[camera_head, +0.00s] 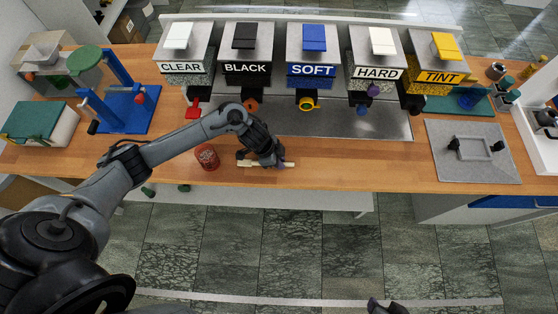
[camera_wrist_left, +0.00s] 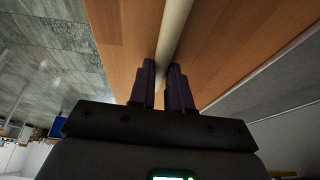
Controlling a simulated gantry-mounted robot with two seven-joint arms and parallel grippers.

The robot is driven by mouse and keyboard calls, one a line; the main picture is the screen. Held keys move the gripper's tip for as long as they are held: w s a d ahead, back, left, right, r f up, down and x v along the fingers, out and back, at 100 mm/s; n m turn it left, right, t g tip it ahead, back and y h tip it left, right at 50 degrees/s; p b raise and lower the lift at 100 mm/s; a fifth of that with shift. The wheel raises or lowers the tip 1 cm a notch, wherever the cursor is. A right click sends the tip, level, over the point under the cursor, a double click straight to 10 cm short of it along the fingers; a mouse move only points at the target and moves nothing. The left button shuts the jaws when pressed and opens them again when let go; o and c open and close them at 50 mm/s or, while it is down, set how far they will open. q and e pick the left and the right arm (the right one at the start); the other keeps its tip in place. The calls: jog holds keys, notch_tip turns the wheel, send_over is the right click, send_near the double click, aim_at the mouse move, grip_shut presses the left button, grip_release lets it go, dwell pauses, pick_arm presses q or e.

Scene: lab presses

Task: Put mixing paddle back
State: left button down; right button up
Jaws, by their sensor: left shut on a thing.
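The mixing paddle is a pale cream stick (camera_head: 250,163) lying along the front part of the wooden counter, level with the counter in the head view. My left gripper (camera_head: 279,163) reaches down over it and is shut on it. In the left wrist view the stick (camera_wrist_left: 173,35) runs between the two dark fingers (camera_wrist_left: 165,85). The gripper hides the middle of the stick. I cannot tell whether the stick still touches the counter. A dark part of my right arm (camera_head: 386,306) shows at the bottom edge; its fingers cannot be made out.
A round red container (camera_head: 207,157) stands left of the paddle. Several labelled dispensers line the back, including SOFT (camera_head: 311,70). A blue press (camera_head: 125,108) stands left, beside a green-topped box (camera_head: 33,120). A grey plate with a frame (camera_head: 473,160) lies right. The counter between is clear.

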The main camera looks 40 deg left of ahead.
pick_arm(q)
jog(key=shift+f, duration=0.1)
jog(key=c, duration=1.1)
grip_release()
